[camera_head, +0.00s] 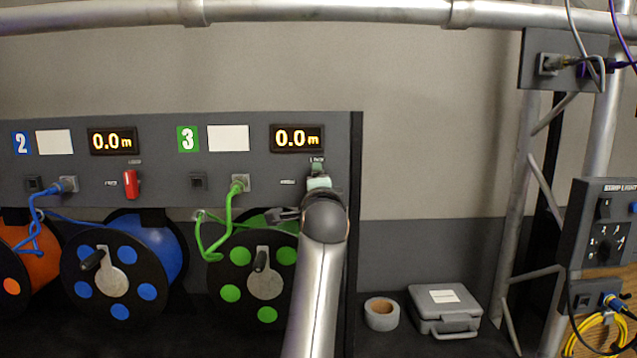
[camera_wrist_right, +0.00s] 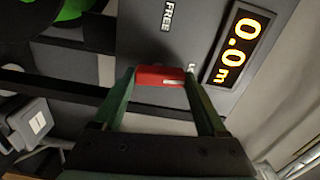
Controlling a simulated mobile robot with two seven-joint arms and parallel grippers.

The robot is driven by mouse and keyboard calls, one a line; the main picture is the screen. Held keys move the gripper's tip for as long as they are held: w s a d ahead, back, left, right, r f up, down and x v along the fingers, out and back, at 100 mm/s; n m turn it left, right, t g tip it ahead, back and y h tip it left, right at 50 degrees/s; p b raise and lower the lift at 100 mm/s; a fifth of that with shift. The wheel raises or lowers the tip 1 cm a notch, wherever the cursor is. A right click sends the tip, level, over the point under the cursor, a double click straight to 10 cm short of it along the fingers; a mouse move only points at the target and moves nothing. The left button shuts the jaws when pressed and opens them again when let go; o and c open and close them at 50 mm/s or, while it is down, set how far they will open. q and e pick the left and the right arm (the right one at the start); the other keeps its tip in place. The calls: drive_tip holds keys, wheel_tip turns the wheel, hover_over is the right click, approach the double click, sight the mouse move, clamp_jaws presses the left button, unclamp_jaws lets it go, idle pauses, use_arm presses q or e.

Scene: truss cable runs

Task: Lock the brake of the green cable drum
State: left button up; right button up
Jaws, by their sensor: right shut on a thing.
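The green cable drum (camera_head: 233,290) stands under panel 3 in the head view, partly hidden by my right arm. Its brake lever, a red handle (camera_wrist_right: 163,77), shows in the right wrist view. My right gripper (camera_head: 318,176) is at the panel just below the small LOCK label, with its fingers shut on the red handle from both sides. The handle lies upright along the panel, its upper end close to the partly covered LOCK label (camera_wrist_right: 190,68). The FREE label (camera_wrist_right: 167,17) is off to its side. In the head view the gripper hides the handle. My left gripper is not in view.
The blue drum (camera_head: 120,275) and its red brake lever (camera_head: 131,184) are to the left. A green cable (camera_head: 228,215) hangs from the panel 3 socket. The display (camera_head: 297,138) above reads 0.0 m. A grey case (camera_head: 444,310) and tape roll (camera_head: 381,314) lie right.

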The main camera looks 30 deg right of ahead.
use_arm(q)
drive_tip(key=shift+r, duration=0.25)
use_arm(e)
drive_tip(key=shift+f+m, duration=0.1)
drive_tip(key=shift+m, duration=0.5)
drive_tip(key=o, duration=1.3)
use_arm(q)
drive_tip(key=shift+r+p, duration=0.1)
drive_tip(key=shift+p, duration=0.2)
